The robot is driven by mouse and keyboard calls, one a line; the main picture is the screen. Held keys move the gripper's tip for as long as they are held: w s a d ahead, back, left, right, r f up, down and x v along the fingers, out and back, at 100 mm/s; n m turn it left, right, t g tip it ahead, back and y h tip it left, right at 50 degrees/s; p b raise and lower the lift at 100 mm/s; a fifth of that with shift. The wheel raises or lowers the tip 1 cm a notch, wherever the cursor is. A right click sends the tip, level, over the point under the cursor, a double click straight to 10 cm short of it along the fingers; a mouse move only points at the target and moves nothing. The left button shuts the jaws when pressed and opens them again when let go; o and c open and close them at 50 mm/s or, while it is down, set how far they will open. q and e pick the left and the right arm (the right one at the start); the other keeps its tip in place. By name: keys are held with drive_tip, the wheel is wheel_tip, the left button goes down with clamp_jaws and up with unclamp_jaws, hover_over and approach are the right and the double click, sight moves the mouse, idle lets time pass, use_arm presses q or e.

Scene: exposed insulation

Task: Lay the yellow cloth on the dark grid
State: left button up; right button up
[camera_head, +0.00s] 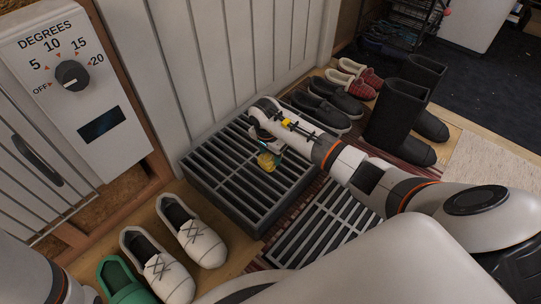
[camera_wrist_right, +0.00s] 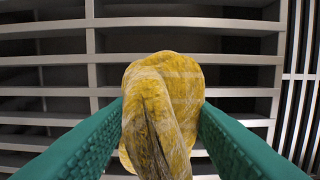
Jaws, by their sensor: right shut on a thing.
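The yellow cloth (camera_head: 267,161) hangs bunched below my right gripper (camera_head: 267,147) in the head view. In the right wrist view the cloth (camera_wrist_right: 162,110) is pinched between the two green fingers of my right gripper (camera_wrist_right: 160,125). The dark grid (camera_head: 228,188) is a raised slatted block on the floor against the white wall. The cloth and gripper are over its right part. The grid's slats (camera_wrist_right: 60,104) fill most of the wrist view behind the cloth. I cannot tell whether the cloth touches the slats. My left gripper is not in view.
A lower, lighter grate (camera_head: 325,222) lies right of the dark grid. White shoes (camera_head: 175,250) and a green shoe (camera_head: 122,280) stand in front. Dark shoes (camera_head: 328,105), red patterned shoes (camera_head: 358,75) and black boots (camera_head: 405,110) stand behind. A heater panel (camera_head: 85,75) is at left.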

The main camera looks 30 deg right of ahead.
drive_tip(key=shift+f, duration=0.2)
drive_tip(key=o, duration=1)
drive_tip(key=shift+c, duration=0.2)
drive_tip(key=shift+r, duration=0.1)
